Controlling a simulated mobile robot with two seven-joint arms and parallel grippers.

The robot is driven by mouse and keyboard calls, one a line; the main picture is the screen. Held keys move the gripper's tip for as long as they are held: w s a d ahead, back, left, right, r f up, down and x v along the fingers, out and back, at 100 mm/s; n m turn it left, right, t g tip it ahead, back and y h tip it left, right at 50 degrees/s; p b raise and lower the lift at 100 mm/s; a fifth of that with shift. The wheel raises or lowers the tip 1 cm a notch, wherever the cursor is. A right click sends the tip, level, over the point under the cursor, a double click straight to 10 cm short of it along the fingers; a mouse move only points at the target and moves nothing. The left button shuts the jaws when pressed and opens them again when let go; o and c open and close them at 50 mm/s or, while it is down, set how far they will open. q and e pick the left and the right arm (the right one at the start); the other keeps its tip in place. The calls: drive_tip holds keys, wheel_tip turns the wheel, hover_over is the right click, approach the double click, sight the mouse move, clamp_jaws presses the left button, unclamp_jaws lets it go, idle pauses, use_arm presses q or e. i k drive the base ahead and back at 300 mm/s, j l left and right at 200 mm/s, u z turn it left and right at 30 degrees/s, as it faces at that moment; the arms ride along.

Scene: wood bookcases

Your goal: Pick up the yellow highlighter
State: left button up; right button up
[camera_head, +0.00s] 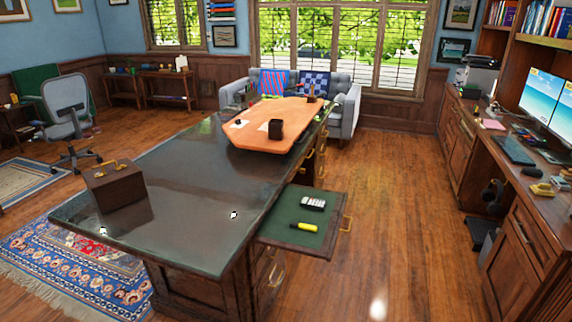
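The yellow highlighter (303,227) lies on the green surface of a pulled-out drawer or shelf (290,239) at the right side of the big dark desk (160,215). A small black-and-white item, perhaps a calculator (313,203), lies just behind the highlighter, apart from it. Neither of my grippers shows in the head view, so nothing of mine is seen touching the highlighter.
A wooden box (115,187) stands on the desk's left part; an orange board (262,138) with a dark cup (275,129) is at its far end. Wood floor (385,220) is clear between the desk and the right-hand cabinets (515,255). A patterned rug (75,265) lies left.

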sight(294, 224)
drive_tip(key=u, duration=0.9)
drive_tip(key=i+l+u, duration=0.1)
drive_tip(key=l+u, duration=1.2)
drive_tip(key=l, duration=0.45)
drive_tip(key=k+l, duration=0.1)
drive_tip(key=l, duration=0.35)
drive_tip(key=l+u, duration=0.1)
drive_tip(key=l, duration=0.4)
drive_tip(key=k+l+u, duration=0.1)
drive_tip(key=l, duration=0.35)
drive_tip(key=k+l, duration=0.15)
drive_tip(key=l, duration=0.3)
